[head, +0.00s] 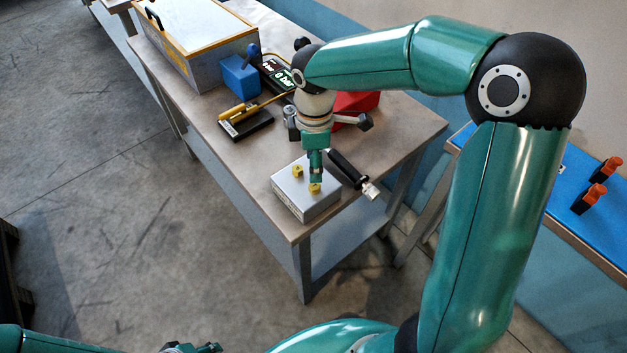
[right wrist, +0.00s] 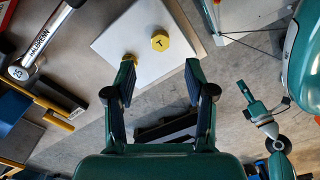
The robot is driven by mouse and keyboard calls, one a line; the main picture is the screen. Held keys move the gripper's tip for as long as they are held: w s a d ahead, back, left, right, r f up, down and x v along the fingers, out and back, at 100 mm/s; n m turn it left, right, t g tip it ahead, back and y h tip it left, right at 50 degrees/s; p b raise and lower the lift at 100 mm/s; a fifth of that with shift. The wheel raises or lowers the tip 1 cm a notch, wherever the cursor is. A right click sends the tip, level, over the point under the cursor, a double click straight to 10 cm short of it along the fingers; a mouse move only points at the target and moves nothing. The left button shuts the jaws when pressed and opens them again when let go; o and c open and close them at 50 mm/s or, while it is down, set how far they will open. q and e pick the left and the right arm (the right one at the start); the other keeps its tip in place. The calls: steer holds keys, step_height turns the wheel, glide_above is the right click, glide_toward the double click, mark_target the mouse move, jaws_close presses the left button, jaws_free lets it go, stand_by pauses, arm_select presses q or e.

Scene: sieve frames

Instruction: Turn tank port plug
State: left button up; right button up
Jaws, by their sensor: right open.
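A light grey metal block (head: 305,205) stands at the near corner of the table and bears two yellow plugs. The nearer plug (head: 315,188) is right under my right gripper (head: 316,180), which points down. In the right wrist view this plug (right wrist: 160,41), with a dark T-shaped mark, appears between and just beyond the fingertips. The other plug (right wrist: 129,58) is partly hidden by the left-hand finger. My right gripper (right wrist: 159,65) is open, with nothing between its fingers. My left gripper (head: 190,348) is partly cut off at the bottom edge; its jaw state is unclear.
A black-handled tool (head: 348,170) lies right beside the block.

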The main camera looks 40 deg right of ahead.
mark_target(314, 185)
step_height(314, 185, down, 7)
steer(key=shift+f, duration=0.15)
jaws_close()
stand_by(0.5)
